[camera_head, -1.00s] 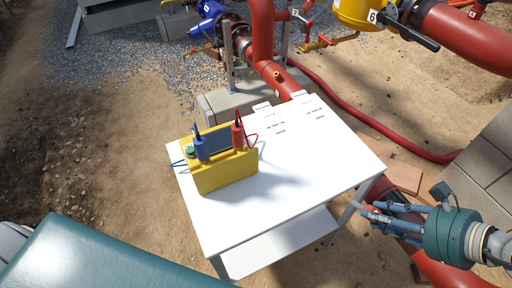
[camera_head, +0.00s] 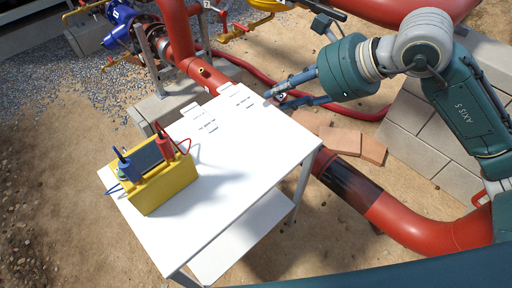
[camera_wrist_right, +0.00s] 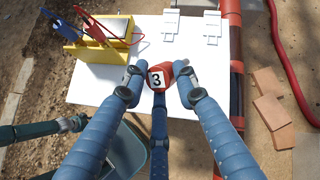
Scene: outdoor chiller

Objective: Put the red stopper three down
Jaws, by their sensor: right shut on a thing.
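The red stopper (camera_wrist_right: 160,75) bears a white label with a black 3. My right gripper (camera_wrist_right: 160,82) is shut on it, with blue fingers on both sides. In the head view my right gripper (camera_head: 276,96) is above the right far part of the white table (camera_head: 240,160), and its fingers mostly hide the stopper. The wrist view shows the white tabletop (camera_wrist_right: 90,88) behind the stopper; I cannot tell the gap between them. My left gripper does not show in the head view.
A yellow tester (camera_head: 165,190) with blue and red probes stands on the table's left part. White plates (camera_head: 190,108) lie at its far edge. Bare tabletop lies between. Red pipes (camera_head: 180,45) stand behind, and a large red pipe (camera_head: 420,222) runs at the right.

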